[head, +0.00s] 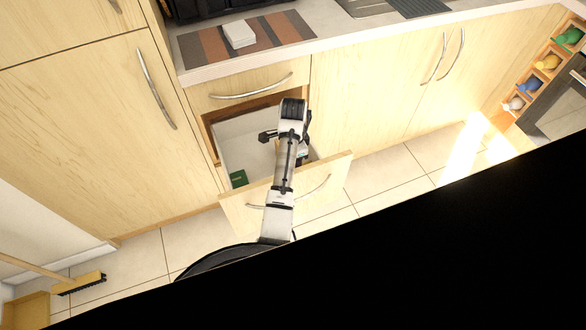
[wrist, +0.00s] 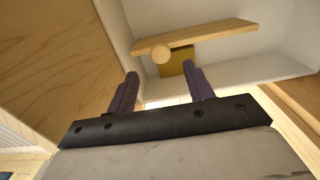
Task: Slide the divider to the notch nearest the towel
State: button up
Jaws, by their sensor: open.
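The divider (wrist: 205,36) is a light wooden board with a round knob (wrist: 161,54) in the wrist view. It spans the white inside of the open drawer (head: 236,134). My gripper (wrist: 166,84) is open and empty, its two dark fingers pointing toward the knob with a visible gap before it. A dark green item (head: 238,178) lies in the drawer's front left corner. An olive-yellow block (wrist: 176,62) shows by the divider. I cannot tell which item is the towel; notches are not discernible.
The drawer front (head: 325,180) with its handle is pulled out toward me. A closed drawer (head: 245,85) sits above it, under the counter. Cabinet doors stand on both sides. A broom (head: 80,283) lies at the lower left, and tiled floor is clear in front.

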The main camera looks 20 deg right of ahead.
notch_tip(320, 180, down, 6)
jog(key=shift+p, duration=0.3)
jog(key=shift+c, duration=0.3)
grip_shut()
